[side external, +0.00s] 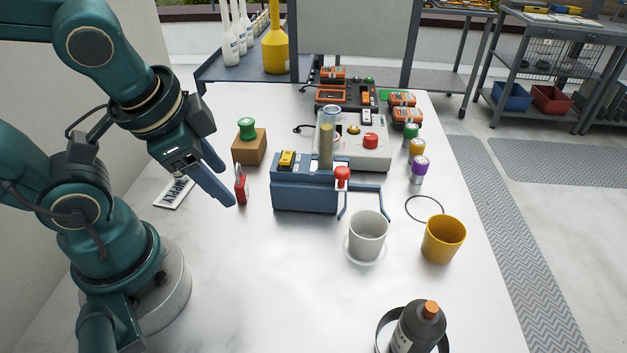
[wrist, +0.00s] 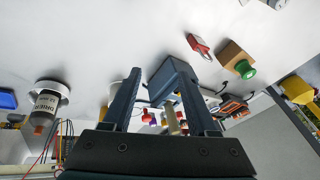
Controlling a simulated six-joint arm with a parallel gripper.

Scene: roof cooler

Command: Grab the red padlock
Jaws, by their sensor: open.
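The red padlock (side external: 241,187) stands on the white table, left of the blue metal box, in the side view. In the wrist view the red padlock (wrist: 199,46) shows above and to the right of my fingertips, with its pale shackle end visible. My gripper (side external: 229,190) is open and tilted downward, with its fingertips just left of the padlock in the side view. In the wrist view my gripper (wrist: 161,73) has its two fingers spread apart, with nothing held between them. The gap between fingertips and padlock is hard to judge.
A blue box (side external: 305,193) with a red knob stands right of the padlock. A wooden block (side external: 249,151) with a green button stands behind it. A paper tag (side external: 174,193) lies to the left. A white cup (side external: 368,238) and yellow cup (side external: 442,240) stand front right. The front-middle table is clear.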

